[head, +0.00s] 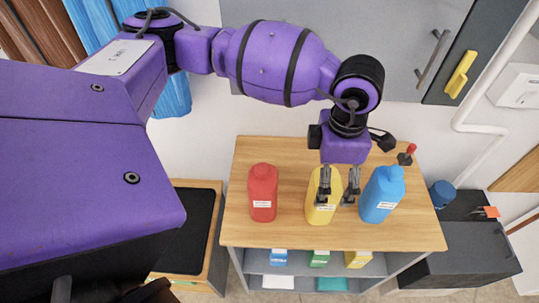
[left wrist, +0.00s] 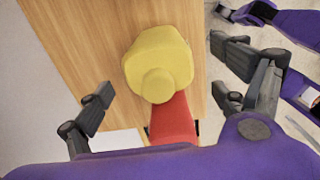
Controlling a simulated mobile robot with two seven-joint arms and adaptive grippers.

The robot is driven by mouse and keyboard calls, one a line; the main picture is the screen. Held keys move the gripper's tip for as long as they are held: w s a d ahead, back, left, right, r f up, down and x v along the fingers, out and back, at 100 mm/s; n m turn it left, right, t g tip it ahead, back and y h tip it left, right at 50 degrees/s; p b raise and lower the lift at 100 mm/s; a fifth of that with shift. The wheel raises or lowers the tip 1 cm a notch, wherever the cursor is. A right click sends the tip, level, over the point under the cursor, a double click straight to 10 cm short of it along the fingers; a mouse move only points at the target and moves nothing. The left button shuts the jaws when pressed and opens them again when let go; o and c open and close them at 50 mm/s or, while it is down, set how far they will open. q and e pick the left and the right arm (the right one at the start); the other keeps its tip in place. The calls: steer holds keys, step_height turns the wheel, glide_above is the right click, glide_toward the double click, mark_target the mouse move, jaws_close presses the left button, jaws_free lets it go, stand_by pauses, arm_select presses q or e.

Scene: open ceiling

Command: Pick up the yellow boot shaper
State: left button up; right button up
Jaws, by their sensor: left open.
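The yellow boot shaper (head: 318,211), a bottle-like shape with a white label, stands upright on the wooden table between a red one (head: 263,190) and a blue one (head: 381,196). My left gripper (head: 338,188) is open above it, one finger over the yellow shaper and the other over the gap beside the blue one. In the left wrist view the yellow shaper (left wrist: 158,55) appears between the open fingers, its round top facing the camera; the red one (left wrist: 172,122) shows below it. Contact cannot be judged. Part of what looks like my right gripper (left wrist: 245,14) shows at the upper right.
The wooden table (head: 410,232) has free room at its front and left. Grey cabinets (head: 400,40) hang behind it. Small boxes (head: 319,259) sit on the shelf below. A dark grey box (head: 465,255) stands at the right.

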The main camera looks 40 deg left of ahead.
arm_select(q)
step_height(320, 180, down, 4)
steer(key=shift+a+r, duration=0.1)
steer(key=shift+w, duration=0.15)
steer(key=c, duration=1.6)
